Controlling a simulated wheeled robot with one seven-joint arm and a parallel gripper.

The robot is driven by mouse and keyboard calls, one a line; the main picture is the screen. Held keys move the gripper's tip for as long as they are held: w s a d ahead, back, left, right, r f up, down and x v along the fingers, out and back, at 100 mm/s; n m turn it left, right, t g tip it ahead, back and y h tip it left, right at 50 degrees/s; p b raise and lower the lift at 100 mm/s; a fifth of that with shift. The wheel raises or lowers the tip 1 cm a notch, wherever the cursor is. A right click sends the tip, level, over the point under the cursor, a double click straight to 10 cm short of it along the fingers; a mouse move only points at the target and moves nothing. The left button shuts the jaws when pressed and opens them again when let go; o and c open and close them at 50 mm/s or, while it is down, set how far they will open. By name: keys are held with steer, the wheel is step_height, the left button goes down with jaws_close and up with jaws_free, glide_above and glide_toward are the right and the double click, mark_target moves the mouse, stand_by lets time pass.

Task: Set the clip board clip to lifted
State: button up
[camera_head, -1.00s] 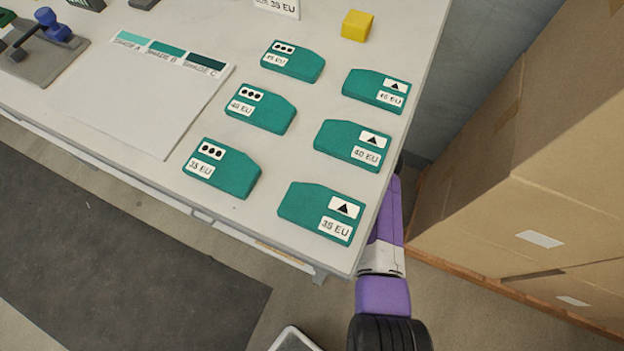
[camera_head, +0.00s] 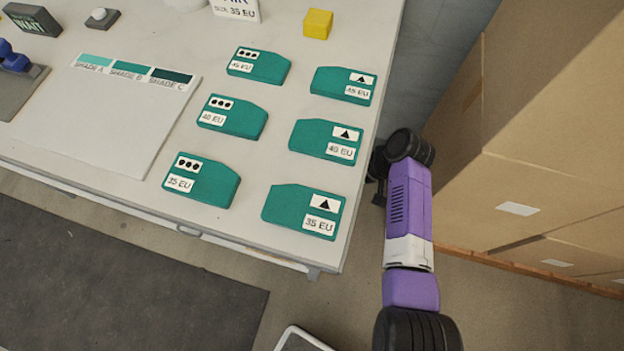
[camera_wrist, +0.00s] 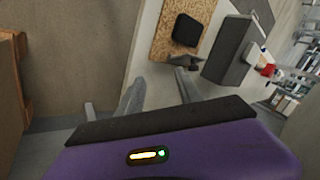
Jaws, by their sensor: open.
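I cannot make out a clip board clip for certain in either view. In the wrist view a brown speckled board (camera_wrist: 161,37) with a black rounded pad (camera_wrist: 188,29) lies on a pale surface, beyond the fingers; I cannot tell whether it is the clip board. My gripper (camera_wrist: 137,98) is open and empty in the wrist view, its fingers spread apart. In the head view my purple arm reaches up beside the table's right edge, and the fingers are not clearly seen there.
The white table (camera_head: 255,165) carries several teal pieces labelled with sizes, a yellow cube (camera_head: 317,23), a shade card (camera_head: 120,120) and a dark WAIT sign (camera_head: 32,19). Cardboard boxes (camera_head: 545,130) stand right of my arm. A grey box (camera_wrist: 233,52) shows in the wrist view.

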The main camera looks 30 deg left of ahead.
steer(key=shift+w+d, duration=0.35)
steer(key=shift+d, duration=0.4)
steer(key=shift+w+d, duration=0.3)
steer(key=shift+d, duration=0.45)
